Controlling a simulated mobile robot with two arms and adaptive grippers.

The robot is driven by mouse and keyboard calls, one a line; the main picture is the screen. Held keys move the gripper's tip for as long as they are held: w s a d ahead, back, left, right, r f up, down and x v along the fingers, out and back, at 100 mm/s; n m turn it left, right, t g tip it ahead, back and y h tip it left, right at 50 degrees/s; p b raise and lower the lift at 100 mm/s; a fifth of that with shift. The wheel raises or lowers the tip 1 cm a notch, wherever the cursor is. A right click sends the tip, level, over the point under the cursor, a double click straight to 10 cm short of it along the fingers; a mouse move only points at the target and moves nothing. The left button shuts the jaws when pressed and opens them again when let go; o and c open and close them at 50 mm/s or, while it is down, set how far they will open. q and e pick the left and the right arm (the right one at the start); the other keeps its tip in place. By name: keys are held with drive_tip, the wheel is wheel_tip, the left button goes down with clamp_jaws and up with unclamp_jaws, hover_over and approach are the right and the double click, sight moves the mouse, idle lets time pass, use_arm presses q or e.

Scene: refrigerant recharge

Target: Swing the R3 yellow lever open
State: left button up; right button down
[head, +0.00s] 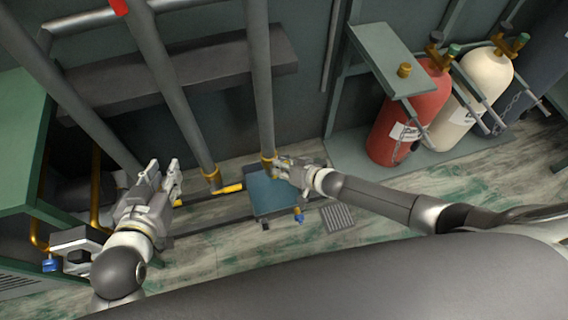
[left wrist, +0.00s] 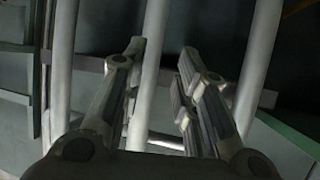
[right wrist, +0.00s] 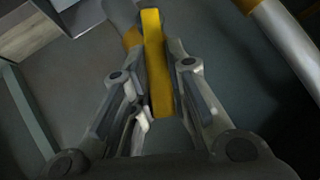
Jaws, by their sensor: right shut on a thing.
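A yellow lever (right wrist: 155,65) stands between the fingers of my right gripper (right wrist: 160,105) in the right wrist view. My right gripper is shut on this lever. In the head view my right gripper (head: 280,166) is at the foot of the rightmost grey pipe, beside its yellow collar (head: 268,161), and hides most of the lever. No R3 label is readable. My left gripper (head: 163,176) is apart from any lever, left of the middle pipe. Its fingers are spread and empty in the left wrist view (left wrist: 160,75).
A second yellow lever (head: 230,188) sits by the middle pipe (head: 180,90). A blue-grey box (head: 272,196) is on the floor below my right gripper. Red (head: 412,112) and cream (head: 467,98) cylinders stand right. A green cabinet (head: 22,145) stands left.

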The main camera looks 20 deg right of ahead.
drive_tip(key=shift+a+r+n+h+p, duration=0.3)
drive_tip(key=shift+h+p, duration=0.1)
drive_tip(key=shift+p, duration=0.45)
drive_tip(key=shift+s+a+n+h+p, duration=0.1)
drive_tip(key=shift+a+n+h+p, duration=0.3)
drive_tip(key=shift+h+p, duration=0.4)
use_arm(q)
drive_tip(key=s+a+f+g+y, duration=0.1)
drive_tip(key=s+a+f+g, duration=0.1)
drive_tip(key=s, duration=0.5)
drive_tip(key=s+a+f+g+y+p, duration=0.1)
drive_tip(key=s+a+f+g, duration=0.2)
drive_tip(key=s+g, duration=0.4)
drive_tip(key=shift+f, duration=0.75)
use_arm(e)
drive_tip(key=shift+a+n+h, duration=0.4)
drive_tip(key=shift+a+h, duration=0.2)
drive_tip(key=shift+h, duration=0.2)
drive_tip(key=shift+a, duration=0.1)
drive_tip(key=c, duration=1.4)
unclamp_jaws()
drive_tip(key=shift+s+r, duration=0.1)
drive_tip(key=v, duration=1.1)
drive_tip(key=shift+s+r, duration=0.1)
drive_tip(key=shift+r, duration=0.3)
